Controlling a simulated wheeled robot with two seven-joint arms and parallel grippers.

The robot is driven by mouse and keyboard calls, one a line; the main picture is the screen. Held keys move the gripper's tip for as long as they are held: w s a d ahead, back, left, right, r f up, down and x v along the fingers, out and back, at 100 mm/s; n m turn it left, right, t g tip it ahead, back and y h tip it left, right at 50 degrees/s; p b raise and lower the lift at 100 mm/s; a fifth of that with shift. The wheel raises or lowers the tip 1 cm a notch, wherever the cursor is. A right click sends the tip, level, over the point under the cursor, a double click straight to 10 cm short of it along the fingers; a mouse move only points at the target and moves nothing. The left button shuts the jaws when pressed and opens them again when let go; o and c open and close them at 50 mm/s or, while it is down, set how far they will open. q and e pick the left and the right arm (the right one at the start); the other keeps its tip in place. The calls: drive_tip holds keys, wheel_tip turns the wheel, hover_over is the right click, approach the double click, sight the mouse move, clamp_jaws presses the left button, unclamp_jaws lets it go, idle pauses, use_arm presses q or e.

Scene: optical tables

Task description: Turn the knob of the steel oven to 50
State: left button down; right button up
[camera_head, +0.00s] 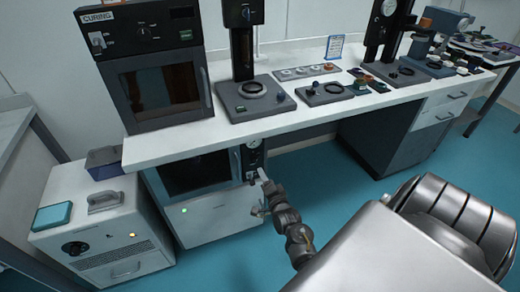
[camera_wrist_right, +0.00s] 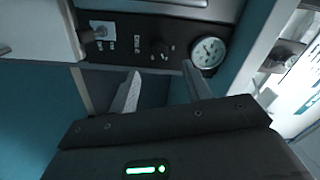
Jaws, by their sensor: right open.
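The steel oven (camera_head: 215,218) stands under the table, with a dark window and a black control panel (camera_head: 253,158) on its right side. In the right wrist view the panel shows a dark knob (camera_wrist_right: 159,49), a round white gauge (camera_wrist_right: 208,52) and a toggle switch (camera_wrist_right: 99,33). My right gripper (camera_head: 260,192) is in front of the oven's right side. In the wrist view its two fingers (camera_wrist_right: 163,88) are apart and empty, with the knob beyond the gap and not touched. The knob's setting is too small to read. My left gripper is not in view.
A black curing oven (camera_head: 145,35) sits on the white table (camera_head: 165,148) above. A white unit (camera_head: 100,228) with its own black knob stands left of the steel oven. Instruments line the tabletop. The teal floor (camera_head: 300,180) in front is mostly clear.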

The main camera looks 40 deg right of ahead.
drive_tip(key=v, duration=0.2)
drive_tip(key=shift+s+a, duration=0.1)
drive_tip(key=shift+s, duration=0.15)
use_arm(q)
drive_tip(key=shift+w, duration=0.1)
use_arm(e)
drive_tip(key=s+a+f+n+g+y+p, duration=0.1)
drive_tip(key=s+a+f+n+g+y, duration=0.45)
drive_tip(key=f, duration=0.75)
drive_tip(key=s+a+f+n+g, duration=0.3)
drive_tip(key=s+a+f+n, duration=0.35)
drive_tip(key=f, duration=0.75)
drive_tip(key=s+a+f+n+g+p, duration=0.1)
drive_tip(key=s+a+f+n+g, duration=0.2)
drive_tip(key=s, duration=0.5)
drive_tip(key=s+a+f+n+g, duration=0.1)
drive_tip(key=s+f+n+g, duration=0.15)
drive_tip(key=s+f, duration=0.45)
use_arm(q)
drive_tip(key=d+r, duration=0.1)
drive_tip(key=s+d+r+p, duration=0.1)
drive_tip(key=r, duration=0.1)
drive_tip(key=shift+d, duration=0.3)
use_arm(e)
drive_tip(key=s+d+n+g, duration=0.2)
drive_tip(key=s+d+n, duration=0.1)
drive_tip(key=s, duration=1.2)
drive_tip(key=shift+s+d+f, duration=0.15)
drive_tip(key=shift+f, duration=0.05)
